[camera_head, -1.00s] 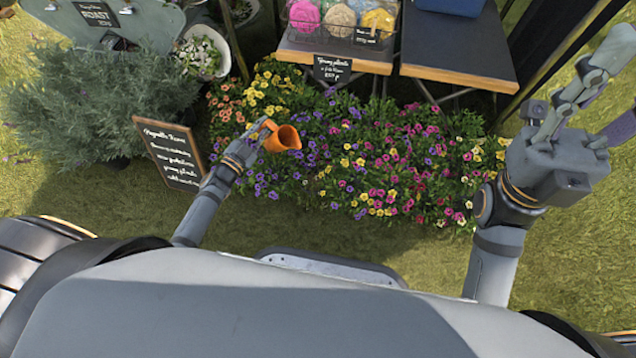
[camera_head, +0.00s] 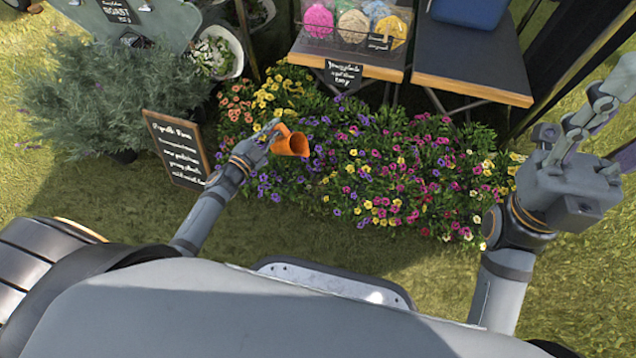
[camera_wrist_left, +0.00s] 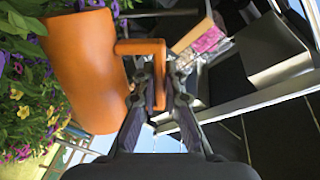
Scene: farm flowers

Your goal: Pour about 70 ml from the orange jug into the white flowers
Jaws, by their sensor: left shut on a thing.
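The orange jug (camera_head: 286,142) hangs over the left part of the flower bed, with its open mouth showing toward the right. My left gripper (camera_head: 268,134) is shut on its handle, on the jug's left side. In the left wrist view, the jug (camera_wrist_left: 85,70) fills the left, and the fingers (camera_wrist_left: 160,82) close on its handle (camera_wrist_left: 140,47). No liquid shows. White flowers (camera_head: 212,52) grow in a pale pot at the upper left, apart from the jug. My right gripper (camera_head: 604,92) is raised at the right, away from the flowers; its jaw state is unclear.
A mixed bed of purple, pink and yellow flowers (camera_head: 390,180) spreads below the jug. A chalkboard sign (camera_head: 178,148) stands left of my left gripper, beside a grey-green bush (camera_head: 105,105). Tables (camera_head: 470,60) stand behind the bed. Open grass lies in front.

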